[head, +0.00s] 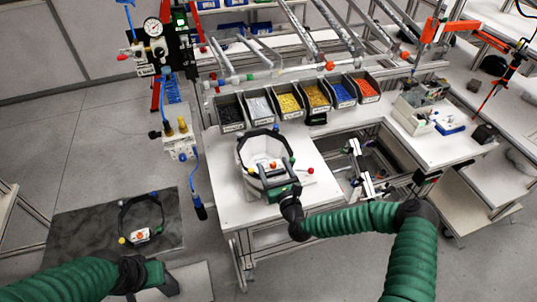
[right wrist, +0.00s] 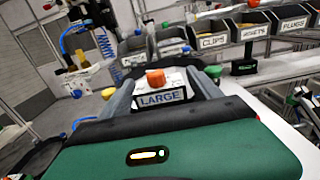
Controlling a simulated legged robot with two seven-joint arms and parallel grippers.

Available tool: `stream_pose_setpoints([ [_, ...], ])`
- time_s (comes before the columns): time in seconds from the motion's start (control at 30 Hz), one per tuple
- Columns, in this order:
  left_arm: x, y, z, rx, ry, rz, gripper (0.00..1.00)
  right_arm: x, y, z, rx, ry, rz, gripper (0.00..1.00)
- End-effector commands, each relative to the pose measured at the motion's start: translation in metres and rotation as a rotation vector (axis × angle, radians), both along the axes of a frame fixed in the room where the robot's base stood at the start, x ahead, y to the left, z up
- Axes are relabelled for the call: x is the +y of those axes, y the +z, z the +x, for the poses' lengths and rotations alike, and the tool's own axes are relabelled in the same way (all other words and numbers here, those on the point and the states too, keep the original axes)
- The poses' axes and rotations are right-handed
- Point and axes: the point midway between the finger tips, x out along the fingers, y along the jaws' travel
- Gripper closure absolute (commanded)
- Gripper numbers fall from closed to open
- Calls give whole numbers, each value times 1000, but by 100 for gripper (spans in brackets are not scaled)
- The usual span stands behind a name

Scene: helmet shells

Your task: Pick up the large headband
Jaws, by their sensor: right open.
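The large headband (head: 262,132), a dark ring with coloured knobs, sits on the white table. In the right wrist view its label (right wrist: 162,97) reads LARGE, with an orange knob (right wrist: 155,77) above it. My right gripper (head: 270,174) is open at the headband's near side. In the right wrist view its two grey fingers (right wrist: 163,88) stand on either side of the label; I cannot tell whether they touch it. My left gripper (head: 166,281) is low at the left, empty as far as I see; its fingers are not clear.
Another dark headband (head: 124,213) lies on the dark mat (head: 80,235) at the left. Several parts bins (head: 290,105) line the table's back. A tool stand with a gauge (head: 152,26) is at the upper left. An open recess (head: 375,155) lies right of the headband.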

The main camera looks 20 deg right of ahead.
Motion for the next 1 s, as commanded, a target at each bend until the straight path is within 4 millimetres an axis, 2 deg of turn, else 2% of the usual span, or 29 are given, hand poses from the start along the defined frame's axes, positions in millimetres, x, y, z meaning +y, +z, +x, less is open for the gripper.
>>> stream_pose_setpoints([
  [0.1,0,3,0,1,0,0,64,1,-1,7,2,1,0,27],
  [0.27,0,1,0,1,0,0,64,1,-2,7,2,1,0,29],
  [0.8,0,1,0,1,0,0,64,0,-1,5,1,0,-1,99],
  [1.0,0,1,0,1,0,0,64,0,-1,5,0,0,-1,100],
])
